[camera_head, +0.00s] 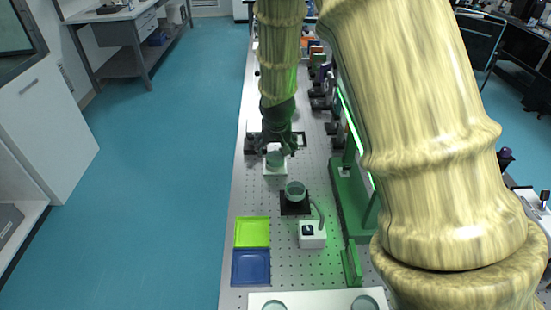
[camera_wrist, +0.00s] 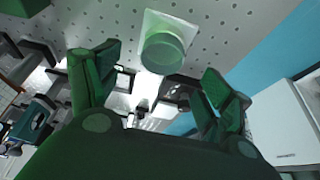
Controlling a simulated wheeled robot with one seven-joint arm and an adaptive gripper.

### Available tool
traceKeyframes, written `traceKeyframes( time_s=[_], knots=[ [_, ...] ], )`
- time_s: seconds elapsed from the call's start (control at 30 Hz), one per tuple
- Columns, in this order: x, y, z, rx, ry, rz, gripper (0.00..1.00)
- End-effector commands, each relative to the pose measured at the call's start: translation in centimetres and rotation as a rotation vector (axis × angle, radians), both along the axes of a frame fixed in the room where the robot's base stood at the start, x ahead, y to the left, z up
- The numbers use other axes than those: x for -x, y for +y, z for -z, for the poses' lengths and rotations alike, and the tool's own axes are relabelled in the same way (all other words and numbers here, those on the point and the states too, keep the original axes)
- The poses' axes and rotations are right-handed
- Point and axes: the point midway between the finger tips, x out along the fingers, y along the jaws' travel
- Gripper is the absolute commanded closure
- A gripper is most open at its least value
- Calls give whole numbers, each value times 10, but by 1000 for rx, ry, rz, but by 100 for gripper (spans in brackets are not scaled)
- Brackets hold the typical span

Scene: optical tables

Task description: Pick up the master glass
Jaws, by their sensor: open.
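A round, greenish, clear glass piece (camera_wrist: 163,48) sits on a white square base. In the head view this glass (camera_head: 275,157) is just below my gripper, which partly overlaps it. My gripper (camera_wrist: 160,72) is open, with its two dark green fingers spread and nothing between them. In the wrist view the glass lies beyond the fingertips, near the top middle, apart from both fingers. A second clear round glass (camera_head: 295,188) stands on a black base nearer the front. No label shows which glass is the master. My gripper also shows in the head view (camera_head: 279,148).
A green frame with a lit strip (camera_head: 347,190) stands right of the glasses. A white device with a curved arm (camera_head: 312,235), a yellow-green tray (camera_head: 252,232) and a blue tray (camera_head: 251,267) are nearer the front. A white plate (camera_head: 319,299) holds round glass pieces. Dark mounts crowd the back.

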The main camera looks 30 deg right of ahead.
Motion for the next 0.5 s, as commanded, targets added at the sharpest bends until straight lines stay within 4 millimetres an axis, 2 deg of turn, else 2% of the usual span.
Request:
traceKeyframes(
  time_s=[0.5],
  knots=[
    [-14, -6, 41, -1, 2, 0, 21]
  ],
)
